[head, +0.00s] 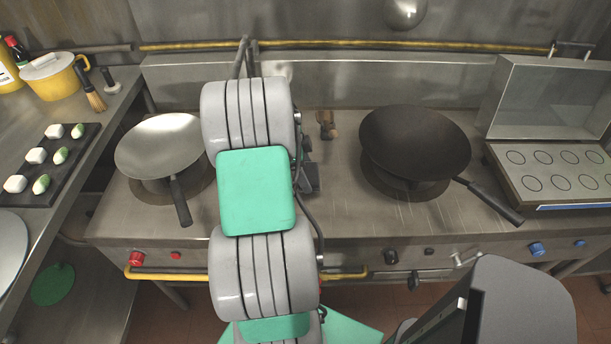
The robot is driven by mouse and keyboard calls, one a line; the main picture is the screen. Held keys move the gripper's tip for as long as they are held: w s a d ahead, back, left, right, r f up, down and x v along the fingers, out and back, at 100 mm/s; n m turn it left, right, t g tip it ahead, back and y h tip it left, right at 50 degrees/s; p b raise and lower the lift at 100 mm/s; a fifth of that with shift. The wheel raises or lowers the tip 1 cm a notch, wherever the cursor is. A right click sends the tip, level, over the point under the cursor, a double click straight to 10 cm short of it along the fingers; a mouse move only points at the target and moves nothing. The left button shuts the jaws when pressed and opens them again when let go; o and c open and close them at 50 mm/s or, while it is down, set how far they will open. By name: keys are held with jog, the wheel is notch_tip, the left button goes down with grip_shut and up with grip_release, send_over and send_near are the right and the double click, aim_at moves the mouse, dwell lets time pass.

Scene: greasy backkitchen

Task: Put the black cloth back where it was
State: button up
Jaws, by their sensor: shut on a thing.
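I cannot make out the black cloth anywhere in the head view. My grey and green arm rises through the middle of the picture, over the stove (345,215). It hides part of the stove top and the front rail (170,276). My gripper's fingers do not show; they are hidden behind the arm links or out of the picture. A small dark grey part shows at the arm's right edge, but I cannot tell what it is.
A steel wok (160,143) stands left of my arm, a black wok (415,140) right of it, handles toward the front. An open hot-plate unit (555,178) is at right. The left counter holds a yellow pot (55,82) and a dark tray (76,168). Bare stove top lies between.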

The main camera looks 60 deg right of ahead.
notch_tip(320, 180, down, 3)
jog(key=shift+r+p, duration=0.1)
jog(key=shift+p, duration=0.3)
jog(key=shift+f+b, duration=0.35)
jog(key=o, duration=1.1)
jog(key=shift+r, duration=0.15)
jog(key=shift+c, duration=0.2)
jog(key=shift+r+p, duration=0.25)
jog(key=shift+p, duration=0.15)
jog(key=b+v, duration=0.1)
jog(key=v, duration=0.6)
jog(key=shift+r, duration=0.15)
